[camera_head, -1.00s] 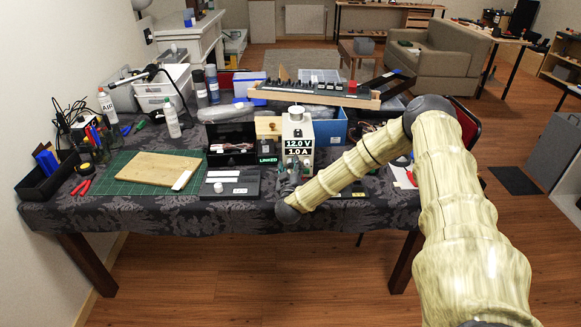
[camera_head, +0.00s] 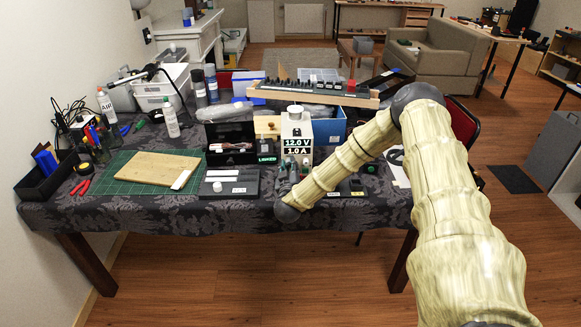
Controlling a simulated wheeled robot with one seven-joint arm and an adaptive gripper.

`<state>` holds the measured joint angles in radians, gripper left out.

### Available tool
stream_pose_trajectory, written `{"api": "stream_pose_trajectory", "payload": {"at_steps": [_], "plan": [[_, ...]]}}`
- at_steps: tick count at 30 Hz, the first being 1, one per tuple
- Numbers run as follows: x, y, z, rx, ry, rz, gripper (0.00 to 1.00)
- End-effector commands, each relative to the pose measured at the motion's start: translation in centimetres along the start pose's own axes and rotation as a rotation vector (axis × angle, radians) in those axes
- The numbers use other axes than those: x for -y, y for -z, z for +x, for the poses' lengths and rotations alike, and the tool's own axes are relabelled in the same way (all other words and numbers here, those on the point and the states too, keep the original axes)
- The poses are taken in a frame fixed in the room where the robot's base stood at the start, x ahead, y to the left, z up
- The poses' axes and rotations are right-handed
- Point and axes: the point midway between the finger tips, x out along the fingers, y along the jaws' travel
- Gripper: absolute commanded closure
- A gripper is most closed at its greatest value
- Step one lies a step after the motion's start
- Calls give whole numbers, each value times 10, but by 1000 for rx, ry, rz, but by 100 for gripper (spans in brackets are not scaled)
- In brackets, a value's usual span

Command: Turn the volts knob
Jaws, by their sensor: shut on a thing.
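The power supply (camera_head: 297,132) is a pale box standing on the table, with a black display on its front reading "12.0 V" and "1.0 A". Its lower front, below the display, is largely hidden behind my wrist and gripper, so I cannot make out the volts knob clearly. My gripper (camera_head: 291,171) is small and dark in this view. It reaches up to the lower front of the power supply and is closed at the knob area. The fingertips are too small to see in detail.
A grey-black box (camera_head: 230,187) lies left of my gripper. An open black case (camera_head: 231,143) stands left of the power supply, a blue bin (camera_head: 331,127) right behind it. A wooden board (camera_head: 157,168) lies on a green mat (camera_head: 113,183). The front table edge is fairly clear.

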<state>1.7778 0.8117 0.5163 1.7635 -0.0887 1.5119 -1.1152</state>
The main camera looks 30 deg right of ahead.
Motion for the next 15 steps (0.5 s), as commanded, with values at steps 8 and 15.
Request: {"api": "stream_pose_trajectory", "payload": {"at_steps": [8, 15], "plan": [[6, 0, -4, 3, 16, 43, 99], [2, -2, -3, 7, 11, 119, 99]]}}
